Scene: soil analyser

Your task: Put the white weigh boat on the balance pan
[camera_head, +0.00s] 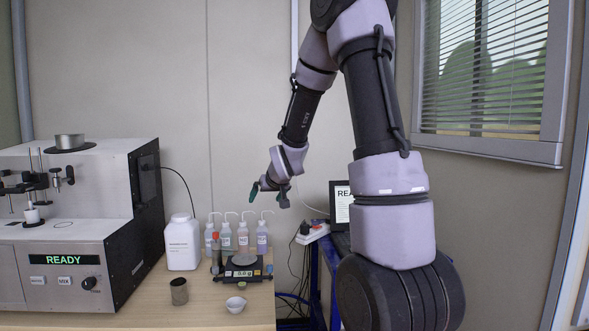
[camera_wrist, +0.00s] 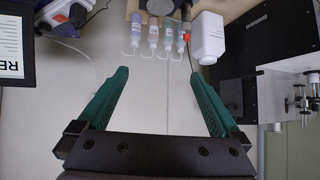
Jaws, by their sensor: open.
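The white weigh boat (camera_head: 236,305) is a small pale cup on the front of the wooden bench. The balance (camera_head: 243,271) stands just behind it, dark, with a round grey pan (camera_head: 244,259) on top. The boat is beside the balance, off the pan. My gripper (camera_head: 268,192) is in the air above and to the right of the balance, near the bench's right edge. In the wrist view my gripper (camera_wrist: 162,95) shows two green fingers spread wide with nothing between them. The weigh boat is not visible in the wrist view.
A metal cup (camera_head: 179,291) stands left of the boat. A white jug (camera_head: 183,242) and several wash bottles (camera_head: 243,233) stand behind. The analyser (camera_head: 75,225) fills the left, its display reading READY. A power strip (camera_head: 313,233) and a screen (camera_head: 341,203) are at right.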

